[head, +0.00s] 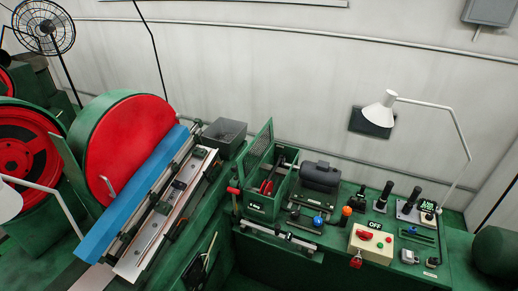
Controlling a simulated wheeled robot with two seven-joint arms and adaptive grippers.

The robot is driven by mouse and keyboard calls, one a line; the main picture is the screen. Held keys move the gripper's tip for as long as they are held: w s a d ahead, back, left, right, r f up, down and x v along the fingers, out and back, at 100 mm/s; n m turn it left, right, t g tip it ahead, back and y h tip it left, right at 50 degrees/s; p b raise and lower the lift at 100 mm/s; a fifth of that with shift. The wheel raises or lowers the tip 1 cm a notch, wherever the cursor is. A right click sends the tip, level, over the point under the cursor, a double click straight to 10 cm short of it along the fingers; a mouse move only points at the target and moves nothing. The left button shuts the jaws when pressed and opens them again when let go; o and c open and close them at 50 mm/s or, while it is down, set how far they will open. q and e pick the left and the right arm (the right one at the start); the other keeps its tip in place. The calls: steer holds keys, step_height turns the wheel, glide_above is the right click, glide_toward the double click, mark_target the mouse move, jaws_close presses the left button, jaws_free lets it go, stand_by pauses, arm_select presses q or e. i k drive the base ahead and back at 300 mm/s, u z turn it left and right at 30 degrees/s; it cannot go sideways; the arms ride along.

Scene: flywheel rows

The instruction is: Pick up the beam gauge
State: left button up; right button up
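A long silver bar with dark sliding blocks, which looks like the beam gauge (280,236), lies along the front edge of the green bench, below the mesh-guarded unit. It tilts slightly down to the right in the picture. A similar, larger rail with dark blocks (166,214) sits on the green machine at the left, beside a blue bar, so I cannot be fully sure which is the gauge. Neither of my grippers shows in the head view.
The green bench (330,262) holds a mesh-guarded unit (262,180), a dark motor (320,176), a cream OFF switch box (371,243) and several upright black handles. A grey bin (224,133) stands behind the machine. A white lamp (381,109) overhangs the bench's back right.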

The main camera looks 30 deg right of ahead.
mark_target(288, 238)
steer(key=z, duration=1.25)
